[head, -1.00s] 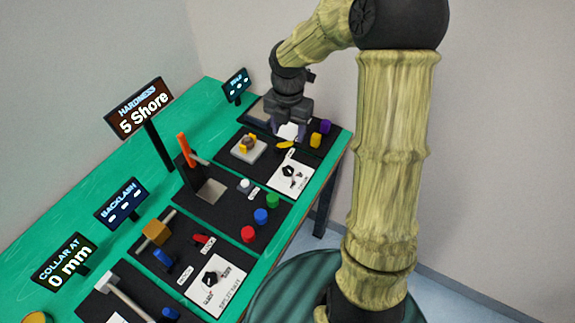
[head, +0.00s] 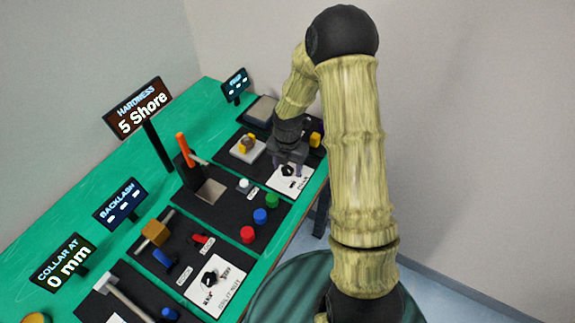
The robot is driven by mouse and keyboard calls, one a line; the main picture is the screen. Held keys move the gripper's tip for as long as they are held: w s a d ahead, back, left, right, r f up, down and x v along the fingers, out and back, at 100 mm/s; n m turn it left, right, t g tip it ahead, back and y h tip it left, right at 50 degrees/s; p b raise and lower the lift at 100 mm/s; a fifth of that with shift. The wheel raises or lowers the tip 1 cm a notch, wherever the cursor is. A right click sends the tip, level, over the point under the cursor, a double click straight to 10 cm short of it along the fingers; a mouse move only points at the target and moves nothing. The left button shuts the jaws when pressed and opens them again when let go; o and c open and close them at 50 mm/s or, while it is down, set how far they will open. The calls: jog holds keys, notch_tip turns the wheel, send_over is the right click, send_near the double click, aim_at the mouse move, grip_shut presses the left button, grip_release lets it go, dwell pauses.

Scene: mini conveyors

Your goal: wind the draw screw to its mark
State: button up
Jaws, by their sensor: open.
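My gripper (head: 288,166) is open at the far right of the green table, over or beside a white card (head: 299,187) with a black knob (head: 288,171). The fingertips appear on either side of the knob; contact cannot be told. No part is plainly labelled as the draw screw. A second black knob (head: 209,278) sits on a white card (head: 226,291) at the front. The sign (head: 62,262) at the near left reads "COLLAR AT 0 mm". Beside it are a grey bar (head: 122,297) and a blue knob (head: 169,314), partly cut off by the frame.
The hardness sign (head: 137,107) reads 5 Shore. An orange upright lever (head: 183,148) stands mid-table. Red (head: 248,234), blue (head: 260,215) and green (head: 272,200) pieces stand near the front edge. An orange block (head: 156,233) stands by the backlash sign (head: 122,208).

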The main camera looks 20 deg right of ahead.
jog(key=shift+f, duration=0.1)
jog(key=shift+w, duration=0.1)
jog(key=c, duration=1)
jog(key=shift+o, duration=0.2)
jog(key=shift+m, duration=0.3)
